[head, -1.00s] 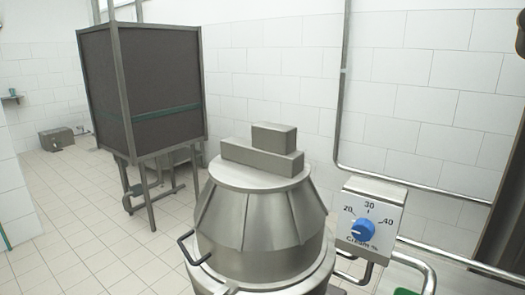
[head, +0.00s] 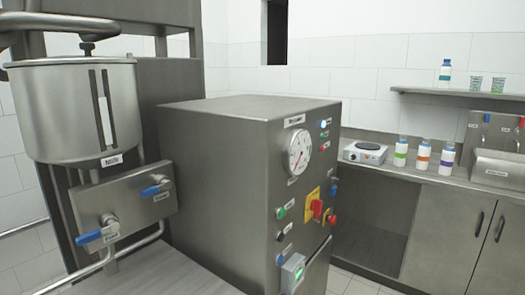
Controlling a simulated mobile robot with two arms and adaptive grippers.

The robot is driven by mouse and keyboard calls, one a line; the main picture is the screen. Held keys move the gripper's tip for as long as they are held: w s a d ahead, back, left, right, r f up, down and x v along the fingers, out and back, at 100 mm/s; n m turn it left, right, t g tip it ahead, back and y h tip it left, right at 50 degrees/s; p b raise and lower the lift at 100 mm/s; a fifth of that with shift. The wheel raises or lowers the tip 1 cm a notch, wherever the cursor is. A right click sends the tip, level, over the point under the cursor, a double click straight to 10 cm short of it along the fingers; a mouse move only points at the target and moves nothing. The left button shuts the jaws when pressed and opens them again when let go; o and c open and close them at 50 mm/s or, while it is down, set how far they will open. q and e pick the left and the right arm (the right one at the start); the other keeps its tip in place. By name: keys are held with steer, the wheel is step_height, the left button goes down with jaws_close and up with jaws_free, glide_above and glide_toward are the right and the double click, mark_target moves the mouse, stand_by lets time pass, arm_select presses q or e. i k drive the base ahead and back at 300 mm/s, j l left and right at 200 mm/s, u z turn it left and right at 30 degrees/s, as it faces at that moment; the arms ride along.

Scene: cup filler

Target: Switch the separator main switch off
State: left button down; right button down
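A grey steel cabinet (head: 215,165) stands in the middle of the head view. Its right-hand face carries a red rotary switch on a yellow plate (head: 313,204), which looks like a main switch. Its handle position and the small labels are too small to read, so I cannot tell whether it belongs to the separator or is on or off. A red knob (head: 330,217) sits just right of it. The separator with the cream dial is not visible now. Neither of my grippers is in view.
The cabinet face also has a round gauge (head: 299,152), a green button (head: 281,213) and a small grey box (head: 292,272). A steel tank (head: 75,110) with blue-handled valves is at left. A counter with bottles and a hotplate (head: 365,152) is at right.

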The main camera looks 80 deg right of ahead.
mark_target(316, 205)
steer(key=z, duration=2.9)
